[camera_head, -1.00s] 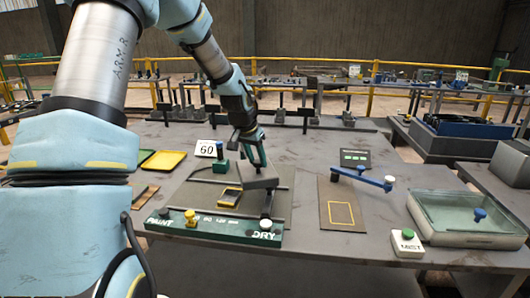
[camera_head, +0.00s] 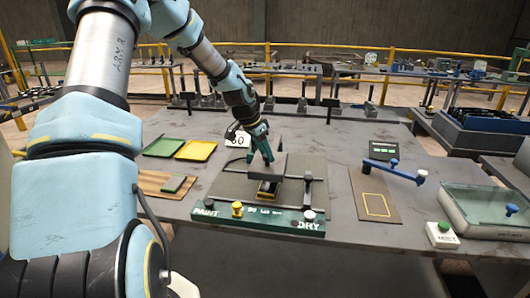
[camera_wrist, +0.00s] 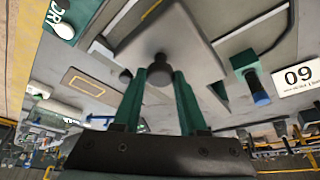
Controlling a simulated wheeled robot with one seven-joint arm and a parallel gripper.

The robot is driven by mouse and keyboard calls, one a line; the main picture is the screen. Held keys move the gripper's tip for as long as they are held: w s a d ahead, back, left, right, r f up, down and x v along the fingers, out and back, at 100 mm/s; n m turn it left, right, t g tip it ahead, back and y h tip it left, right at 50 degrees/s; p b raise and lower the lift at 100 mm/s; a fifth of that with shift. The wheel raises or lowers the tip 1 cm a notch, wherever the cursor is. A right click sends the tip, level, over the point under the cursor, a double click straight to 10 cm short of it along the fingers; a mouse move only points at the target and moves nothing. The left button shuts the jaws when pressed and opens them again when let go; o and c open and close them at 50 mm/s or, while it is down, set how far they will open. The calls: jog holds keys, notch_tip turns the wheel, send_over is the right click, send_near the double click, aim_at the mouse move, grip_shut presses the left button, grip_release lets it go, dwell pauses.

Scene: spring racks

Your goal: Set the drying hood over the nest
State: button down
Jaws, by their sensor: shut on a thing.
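The grey drying hood (camera_head: 267,167) is a flat-topped box with a knob. My gripper (camera_head: 265,146) is shut on that knob. The wrist view shows the green fingers of my gripper (camera_wrist: 160,82) on either side of the dark knob (camera_wrist: 159,66), with the hood's flat top (camera_wrist: 183,35) beyond. The nest (camera_head: 266,187) is yellow and dark and shows just below the hood in the head view, partly hidden by it. The hood looks held above the nest; whether they touch I cannot tell.
A green bar (camera_head: 260,219) marked PAINT and DRY runs along the front, with a yellow knob (camera_head: 237,209) and a pale knob (camera_head: 309,215). A blue lever (camera_head: 395,168), a glass-lidded tray (camera_head: 490,208) and a green-button box (camera_head: 441,235) stand right. Green and yellow trays (camera_head: 196,151) lie left.

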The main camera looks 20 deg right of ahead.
jog(key=shift+w+a, duration=0.2)
jog(key=shift+a, duration=0.05)
jog(key=c, duration=0.7)
grip_release()
jog(key=shift+o, duration=1.3)
jog(key=b+v, duration=0.3)
jog(key=v, duration=0.7)
jog(key=shift+s+r, duration=0.15)
jog(key=shift+r, duration=0.25)
jog(key=shift+a, duration=0.1)
jog(key=s+a+f+n+y, duration=0.2)
jog(key=s+a+n, duration=0.4)
jog(key=s+a, duration=0.4)
jog(key=s+a+f+n+y+b, duration=0.1)
jog(key=s+a+f+n, duration=0.4)
jog(key=a, duration=0.7)
jog(key=s+n+y, duration=0.1)
jog(key=s+n, duration=0.1)
jog(key=s, duration=0.2)
jog(key=shift+s+f+b, duration=0.3)
jog(key=shift+s+f, duration=0.05)
jog(key=shift+s, duration=0.05)
